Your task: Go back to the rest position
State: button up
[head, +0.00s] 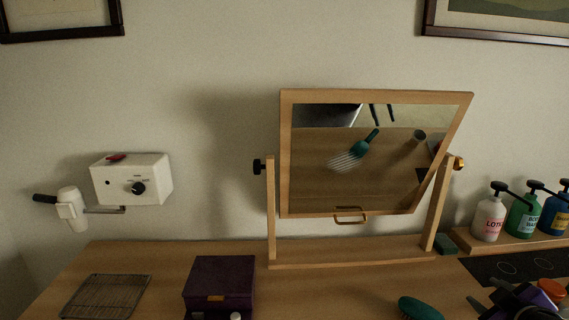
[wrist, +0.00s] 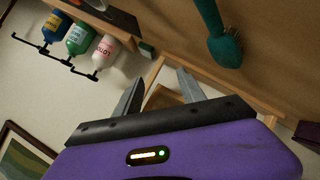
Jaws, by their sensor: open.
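My gripper (head: 484,293), with its purple body, is at the bottom right of the head view, above the dresser top and to the right of the green hairbrush (head: 420,308). In the wrist view my gripper (wrist: 158,88) has its two grey fingers apart with nothing held between them. The green hairbrush also shows in the wrist view (wrist: 225,50), on the wooden top and apart from the fingers. The rest of my arm is mostly out of view.
A tilting wooden mirror (head: 286,165) stands behind the brush. Lotion and other pump bottles (head: 489,218) stand on a raised shelf at right. A purple box (head: 220,282) and a wire rack (head: 105,297) are at left. A hair dryer (head: 70,208) hangs on the wall.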

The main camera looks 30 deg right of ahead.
jog(key=w+a+f+m+t, duration=0.15)
jog(key=a+m+t, duration=0.4)
jog(key=a, duration=1.85)
jog(key=s+a+f+n+y, duration=0.2)
jog(key=s+a+n+y, duration=0.1)
jog(key=a, duration=0.5)
jog(key=s+a+f+n+t+y, duration=0.1)
jog(key=s+a+f+n+y, duration=0.1)
jog(key=s+a+y, duration=0.4)
jog(key=s+a+n, duration=0.1)
jog(key=s+a, duration=0.1)
jog(key=a, duration=0.1)
jog(key=shift+s+f, duration=0.25)
